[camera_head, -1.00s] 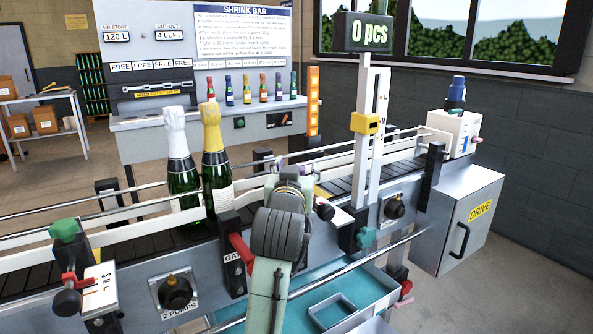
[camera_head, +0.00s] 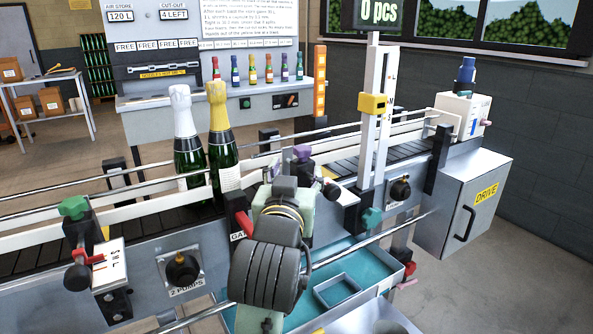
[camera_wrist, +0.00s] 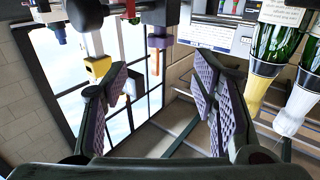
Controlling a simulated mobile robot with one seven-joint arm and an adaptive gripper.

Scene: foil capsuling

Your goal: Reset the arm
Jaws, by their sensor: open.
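My arm stands in front of the conveyor in the head view, its dark wrist joint over the front of the machine; the fingertips are hidden there. In the wrist view my gripper (camera_wrist: 165,100) is open, with its two ridged pads wide apart and nothing between them. Two bottles stand upright on the conveyor to the left of my arm: a white-foiled bottle (camera_head: 187,150) and a gold-foiled bottle (camera_head: 222,145). Both also show upside down at the right of the wrist view, the gold one (camera_wrist: 262,65) and the white one (camera_wrist: 298,95), apart from the fingers.
The conveyor (camera_head: 130,222) runs across the view behind guide rails. A red gate handle (camera_head: 243,224), a white post with a yellow block (camera_head: 373,104) and a green knob (camera_head: 73,207) stand near my arm. A teal tray (camera_head: 388,270) lies below. The drive cabinet (camera_head: 465,205) is at right.

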